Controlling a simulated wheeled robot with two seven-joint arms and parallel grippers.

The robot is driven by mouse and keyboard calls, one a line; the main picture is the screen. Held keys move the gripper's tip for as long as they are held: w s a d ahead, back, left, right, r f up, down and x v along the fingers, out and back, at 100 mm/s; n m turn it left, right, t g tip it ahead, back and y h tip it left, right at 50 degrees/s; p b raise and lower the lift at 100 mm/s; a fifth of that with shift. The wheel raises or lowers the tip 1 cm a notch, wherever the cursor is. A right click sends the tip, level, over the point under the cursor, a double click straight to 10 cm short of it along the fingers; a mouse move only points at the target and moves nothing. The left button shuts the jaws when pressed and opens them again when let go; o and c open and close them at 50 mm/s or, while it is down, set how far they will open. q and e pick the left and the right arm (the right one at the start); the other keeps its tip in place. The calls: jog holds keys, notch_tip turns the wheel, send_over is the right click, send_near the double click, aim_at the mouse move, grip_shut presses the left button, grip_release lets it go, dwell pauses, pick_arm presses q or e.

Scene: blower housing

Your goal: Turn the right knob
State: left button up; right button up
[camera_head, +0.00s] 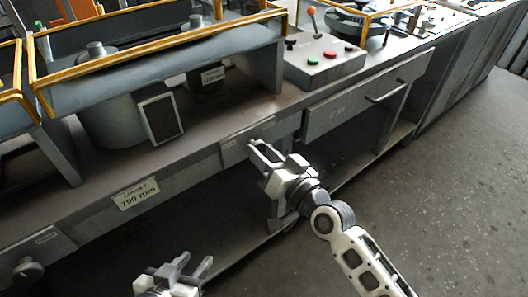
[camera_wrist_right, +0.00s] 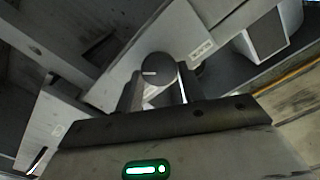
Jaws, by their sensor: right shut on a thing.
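The right knob (camera_wrist_right: 158,67) is a dark round dial with a short white line on its face. In the right wrist view it sits on the grey bench front between the two fingers of my right gripper (camera_wrist_right: 157,88), which is shut on it. In the head view my right gripper (camera_head: 262,153) is at the bench front below the control box and hides the knob. Another knob (camera_head: 28,268) sits on the bench front at the far left. My left gripper (camera_head: 193,266) is low in front of the bench, with its fingers apart and nothing between them.
A control box (camera_head: 325,62) with a red-topped lever and coloured buttons stands on the bench. A drawer (camera_head: 360,103) with a handle is to the right of my right gripper. A "790 rpm" label (camera_head: 136,195) is on the bench front. Floor (camera_head: 450,190) at right is clear.

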dwell(0.3)
pick_arm(q)
jog(key=shift+r, duration=0.15)
pick_arm(e)
jog(key=o, duration=1)
jog(key=shift+c, duration=0.2)
pick_arm(q)
jog(key=shift+f+b, duration=0.2)
jog(key=shift+b, duration=0.2)
pick_arm(e)
jog(key=v, duration=1.6)
